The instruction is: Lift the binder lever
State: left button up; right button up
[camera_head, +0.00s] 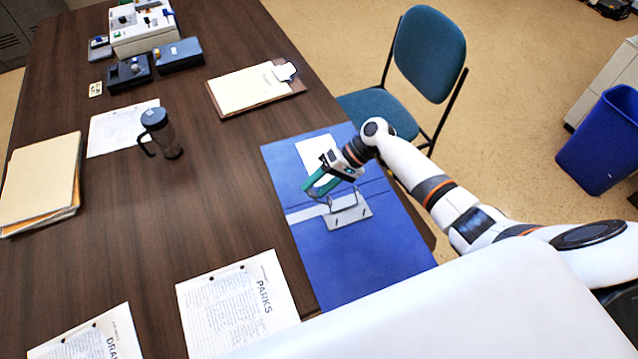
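A blue binder (345,271) lies open and flat on the dark wooden table, near its right edge. Its metal lever mechanism (349,213) sits in the middle of the binder, with a thin wire-like part rising from the plate. My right gripper (310,190) is over the binder, just above and left of the mechanism. Its green fingers are apart with a gap between them, and nothing shows held. Whether a finger touches the lever cannot be told. The gripper hides part of the mechanism and of a white label (312,150). My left gripper is not in view.
The table (215,195) has bare room left of the binder. A printed PARKS sheet (235,310) lies close to the binder's lower left. A blue chair (428,52) stands beyond the table.

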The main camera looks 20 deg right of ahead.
jog(key=b+v, duration=0.3)
jog(key=v, duration=0.9)
jog(key=shift+d, duration=0.1)
dwell(0.4)
